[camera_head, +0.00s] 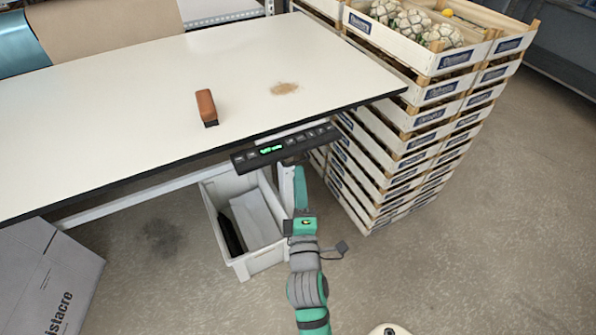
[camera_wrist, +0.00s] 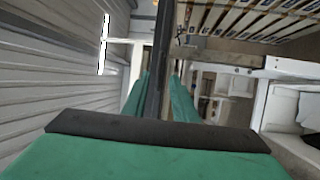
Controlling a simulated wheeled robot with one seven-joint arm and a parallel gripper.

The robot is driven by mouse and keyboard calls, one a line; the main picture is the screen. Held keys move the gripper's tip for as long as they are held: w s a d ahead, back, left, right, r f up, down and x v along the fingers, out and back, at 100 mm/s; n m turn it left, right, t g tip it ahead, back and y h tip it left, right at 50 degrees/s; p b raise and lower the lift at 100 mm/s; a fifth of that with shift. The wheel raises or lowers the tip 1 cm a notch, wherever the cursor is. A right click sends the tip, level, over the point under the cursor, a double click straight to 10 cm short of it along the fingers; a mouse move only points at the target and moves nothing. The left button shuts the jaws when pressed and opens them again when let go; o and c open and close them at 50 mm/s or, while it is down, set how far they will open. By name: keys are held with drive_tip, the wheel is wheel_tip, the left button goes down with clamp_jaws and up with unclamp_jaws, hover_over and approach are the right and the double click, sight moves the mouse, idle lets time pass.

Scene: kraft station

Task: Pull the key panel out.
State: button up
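The key panel (camera_head: 285,148) is a long black bar with a lit green display and several small buttons. It juts out from under the front edge of the white table. My gripper (camera_head: 299,180) is just below the panel, reaching up to its front middle; the panel hides the fingertips. In the wrist view, a dark bar (camera_wrist: 160,60), which looks like the panel edge-on, runs between the two green fingers of my gripper (camera_wrist: 163,85). The fingers lie close to it on both sides. I cannot tell whether they press on it.
The white table (camera_head: 140,110) holds an orange-brown block (camera_head: 206,107) and a brown stain. A grey bin (camera_head: 245,262) stands on the floor under the table, left of my arm. Stacked wooden crates (camera_head: 415,120) stand close on the right. A grey carton (camera_head: 45,280) is at lower left.

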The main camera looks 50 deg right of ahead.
drive_tip(key=v, duration=0.6)
drive_tip(key=shift+s+a, duration=0.2)
drive_tip(key=shift+f, duration=0.1)
drive_tip(key=s+a+f+m+t+y, duration=0.1)
drive_tip(key=a+f+y, duration=0.35)
drive_tip(key=a, duration=0.55)
drive_tip(key=s+a+f+m+t+y, duration=0.15)
drive_tip(key=a+f+y, duration=0.35)
drive_tip(key=a, duration=0.5)
drive_tip(key=s+a+f+m+y, duration=0.4)
drive_tip(key=s+a+m, duration=0.1)
drive_tip(key=s+a, duration=0.7)
drive_tip(key=shift+s+a+m+g, duration=0.35)
drive_tip(key=shift+s+a+g, duration=0.1)
drive_tip(key=shift+a, duration=0.4)
